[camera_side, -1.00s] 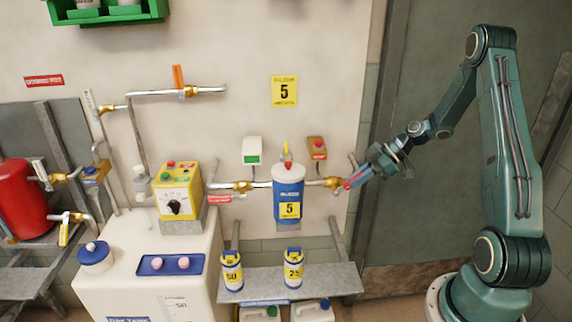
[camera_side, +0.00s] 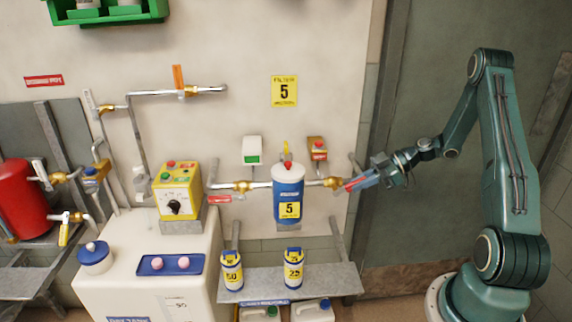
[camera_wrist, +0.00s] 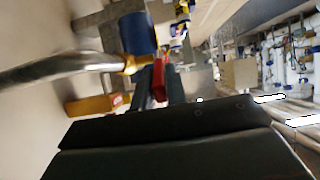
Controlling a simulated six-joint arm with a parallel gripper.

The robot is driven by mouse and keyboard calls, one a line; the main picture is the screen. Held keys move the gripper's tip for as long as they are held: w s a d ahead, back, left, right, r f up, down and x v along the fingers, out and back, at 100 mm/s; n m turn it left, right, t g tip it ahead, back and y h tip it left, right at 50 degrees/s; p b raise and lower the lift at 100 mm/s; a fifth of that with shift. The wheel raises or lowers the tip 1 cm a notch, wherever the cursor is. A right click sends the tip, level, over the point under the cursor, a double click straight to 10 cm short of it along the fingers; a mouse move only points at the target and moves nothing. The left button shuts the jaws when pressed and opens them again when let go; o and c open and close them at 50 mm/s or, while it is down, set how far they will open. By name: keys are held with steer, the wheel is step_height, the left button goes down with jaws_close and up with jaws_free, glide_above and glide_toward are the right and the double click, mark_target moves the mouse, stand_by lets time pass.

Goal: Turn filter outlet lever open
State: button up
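The filter outlet lever is a red handle (camera_side: 352,185) on the brass valve (camera_side: 333,182) just right of the blue filter housing (camera_side: 288,198). My gripper (camera_side: 370,178) reaches it from the right in the side view. In the wrist view the red lever (camera_wrist: 158,80) lies between the two dark fingers of my gripper (camera_wrist: 160,92), with no clear gap beside it. The fingers look shut on it. The blue filter (camera_wrist: 137,34) and brass valve (camera_wrist: 135,63) show beyond. The lever's far end is partly hidden by the fingers.
A silver pipe (camera_wrist: 60,68) runs close by the valve. An orange box with a red button (camera_side: 317,148) is on the wall above it. A grey shelf (camera_side: 330,285) with two yellow-blue canisters stands below. The space by the grey door (camera_side: 420,220) is clear.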

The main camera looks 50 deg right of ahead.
mark_target(359, 179)
steer(key=o, duration=0.3)
steer(key=shift+r, duration=0.15)
step_height(359, 179, up, 20)
steer(key=shift+f, duration=0.15)
stand_by(0.7)
steer(key=shift+c, duration=0.3)
steer(key=shift+w+f, duration=0.1)
jaws_close()
steer(key=shift+a+f+g+h, duration=0.1)
steer(key=shift+f+g+h, duration=0.35)
steer(key=shift+g+h, duration=0.6)
steer(key=shift+a+f+g+h, duration=0.1)
steer(key=shift+f+g+h, duration=0.3)
steer(key=shift+g+h, duration=0.7)
steer(key=shift+a+f+g+h, duration=0.1)
steer(key=shift+f+g+h, duration=0.35)
steer(key=shift+g+h, duration=0.6)
